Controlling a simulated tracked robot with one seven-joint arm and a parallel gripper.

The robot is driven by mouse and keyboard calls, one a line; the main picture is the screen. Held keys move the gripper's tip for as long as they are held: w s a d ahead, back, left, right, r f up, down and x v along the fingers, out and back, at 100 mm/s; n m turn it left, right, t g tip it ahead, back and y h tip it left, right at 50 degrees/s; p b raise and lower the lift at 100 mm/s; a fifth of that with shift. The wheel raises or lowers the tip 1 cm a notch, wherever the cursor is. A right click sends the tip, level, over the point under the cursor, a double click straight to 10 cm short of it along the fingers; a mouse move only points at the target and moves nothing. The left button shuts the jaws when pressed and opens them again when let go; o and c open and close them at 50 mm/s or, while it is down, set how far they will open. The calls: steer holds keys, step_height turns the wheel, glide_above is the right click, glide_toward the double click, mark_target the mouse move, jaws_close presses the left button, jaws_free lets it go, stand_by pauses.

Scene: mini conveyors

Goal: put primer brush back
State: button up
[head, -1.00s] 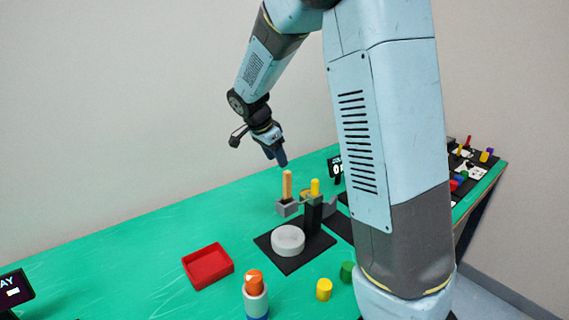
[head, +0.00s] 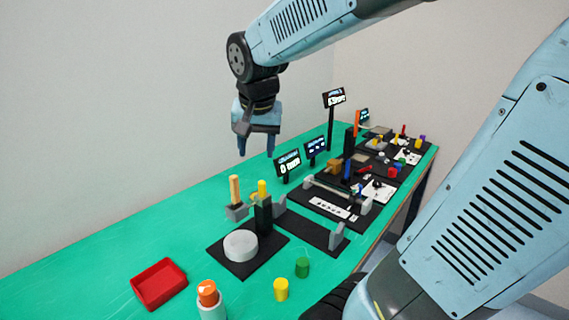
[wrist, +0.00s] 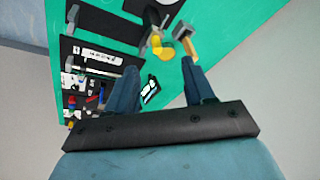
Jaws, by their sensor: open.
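A tan upright handle (head: 235,189), which looks like the primer brush, stands in a grey block (head: 237,212) on the green table. It also shows in the wrist view (wrist: 189,44), beyond the fingertips. Its bristles are not visible. My gripper (head: 257,150) is open and empty, pointing down in the air above and a little right of the handle in the head view. Its two blue fingers are spread apart in the wrist view (wrist: 159,68), touching nothing.
A yellow-topped black post (head: 263,213) with a grey disc (head: 240,245) stands close beside the grey block. A red tray (head: 159,284), an orange-topped bottle (head: 208,295), and yellow and green cylinders (head: 302,267) are nearer. Mini conveyors and small screens (head: 288,163) line the right.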

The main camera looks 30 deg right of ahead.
steer(key=s+n+t, duration=0.1)
steer(key=s+n, duration=0.4)
steer(key=s, duration=0.7)
steer(key=shift+d+r+t+y, duration=0.4)
steer(key=shift+r, duration=0.05)
